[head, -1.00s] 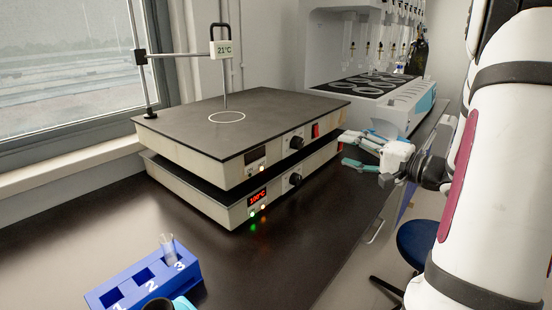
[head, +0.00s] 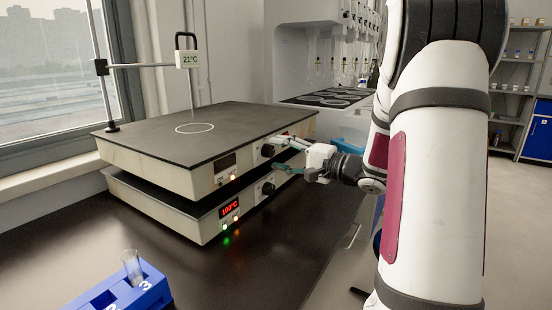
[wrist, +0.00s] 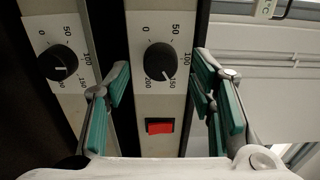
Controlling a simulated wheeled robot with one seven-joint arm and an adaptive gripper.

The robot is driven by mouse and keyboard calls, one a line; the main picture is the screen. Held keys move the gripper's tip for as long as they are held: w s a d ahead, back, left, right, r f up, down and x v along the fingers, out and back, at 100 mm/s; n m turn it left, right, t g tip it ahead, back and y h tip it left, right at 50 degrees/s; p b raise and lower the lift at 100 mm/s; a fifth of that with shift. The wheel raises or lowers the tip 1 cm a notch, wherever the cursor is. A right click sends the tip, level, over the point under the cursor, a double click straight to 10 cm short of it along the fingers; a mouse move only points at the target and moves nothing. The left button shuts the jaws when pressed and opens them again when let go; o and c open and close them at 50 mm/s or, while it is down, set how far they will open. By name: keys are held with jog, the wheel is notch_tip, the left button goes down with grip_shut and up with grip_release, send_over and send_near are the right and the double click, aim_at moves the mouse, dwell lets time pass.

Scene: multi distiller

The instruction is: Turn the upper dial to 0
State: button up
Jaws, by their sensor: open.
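The upper dial (head: 267,150) is a black knob on the front of the upper hot plate (head: 215,172). In the wrist view the upper dial (wrist: 160,62) sits on a panel marked 0, 50, 100, 150 and 200; its pale pointer mark appears near 150. My gripper (head: 275,154) is open and empty in front of the hot plates. In the wrist view my gripper (wrist: 162,84) has its teal fingers on either side of the upper dial's panel, with gaps to the knob. Whether the fingertips reach the knob's depth is unclear.
The lower dial (wrist: 62,63) is close beside my left finger in the wrist view. A red switch (wrist: 160,126) is below the upper dial there. The lower hot plate's display (head: 230,208) reads 100°C. A blue tube rack (head: 150,288) stands at the front left. Dark bench is clear between.

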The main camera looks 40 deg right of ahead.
jog(key=shift+x, duration=0.85)
jog(key=shift+c, duration=0.6)
jog(key=c, duration=1)
jog(key=shift+c, duration=0.2)
